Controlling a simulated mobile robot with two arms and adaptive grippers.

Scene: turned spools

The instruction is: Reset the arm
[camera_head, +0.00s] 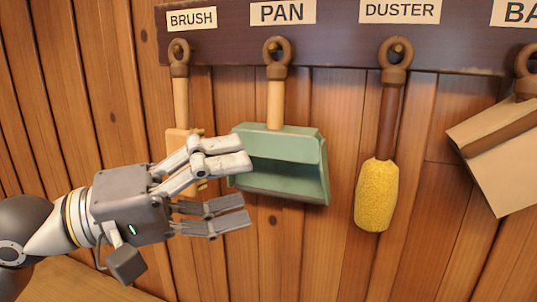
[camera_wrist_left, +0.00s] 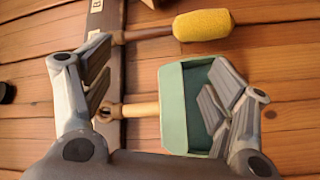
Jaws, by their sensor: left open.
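My left gripper (camera_head: 240,185) comes in from the left in the head view. It is open, with nothing between its fingers, in front of the brush and the left edge of the dustpan. In the left wrist view its two fingers (camera_wrist_left: 165,100) are spread, and the right one overlaps the dustpan (camera_wrist_left: 172,115). The green dustpan (camera_head: 290,150) hangs by its wooden handle from a peg under the PAN label. The brush (camera_head: 180,100) hangs under the BRUSH label, its lower part mostly hidden by the gripper. My right gripper does not show.
A dark rail (camera_head: 345,35) with labels runs along the top of the wood-plank wall (camera_head: 300,255). A yellow duster (camera_head: 377,195) hangs under DUSTER. A tan bag-like item (camera_head: 505,160) hangs at the far right, partly cut off. The wall below the dustpan is bare.

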